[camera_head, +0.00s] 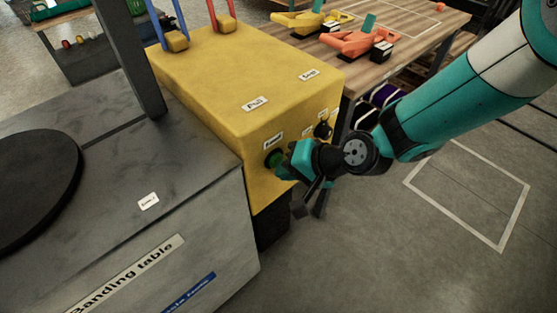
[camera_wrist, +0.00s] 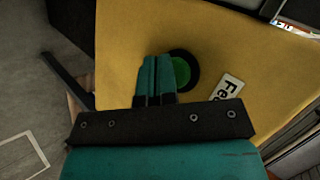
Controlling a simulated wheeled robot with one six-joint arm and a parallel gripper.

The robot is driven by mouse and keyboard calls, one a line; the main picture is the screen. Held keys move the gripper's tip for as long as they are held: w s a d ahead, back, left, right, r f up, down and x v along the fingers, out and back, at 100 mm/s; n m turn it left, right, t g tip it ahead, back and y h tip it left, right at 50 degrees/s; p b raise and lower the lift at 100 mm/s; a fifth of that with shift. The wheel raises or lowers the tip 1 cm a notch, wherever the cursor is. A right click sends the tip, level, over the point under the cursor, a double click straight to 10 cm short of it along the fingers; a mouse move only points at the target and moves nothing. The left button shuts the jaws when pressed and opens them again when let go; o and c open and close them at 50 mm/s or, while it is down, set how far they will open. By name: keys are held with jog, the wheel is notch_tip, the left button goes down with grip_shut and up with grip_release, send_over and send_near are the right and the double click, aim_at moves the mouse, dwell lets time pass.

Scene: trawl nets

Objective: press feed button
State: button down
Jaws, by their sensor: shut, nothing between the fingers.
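The feed button (camera_head: 273,158) is a round green button in a black ring on the front face of the yellow box (camera_head: 215,75). A white label above it is only partly readable. In the wrist view the green button (camera_wrist: 181,71) shows just right of the fingertips, with its label to the right. My gripper (camera_head: 284,166) is shut and empty, its teal fingers close in front of the button. In the wrist view my gripper (camera_wrist: 157,62) overlaps the left part of the black ring. I cannot tell whether the fingertips touch the button.
A black knob (camera_head: 323,130) sits on the same face, right of the button. A grey banding table (camera_head: 200,215) adjoins the box at the left. A wooden table (camera_head: 415,20) with orange and yellow tools stands behind. Floor at the right is open.

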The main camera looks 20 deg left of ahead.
jog(key=shift+a, duration=0.2)
jog(key=shift+d, duration=0.15)
dwell(0.3)
jog(key=shift+s+d, duration=0.3)
jog(key=shift+d, duration=0.45)
jog(key=shift+d, duration=0.1)
jog(key=d, duration=0.1)
jog(key=s+d, duration=0.1)
jog(key=d, duration=0.1)
jog(key=s+d, duration=0.1)
jog(key=shift+d, duration=0.25)
jog(key=shift+r, duration=0.15)
dwell(0.4)
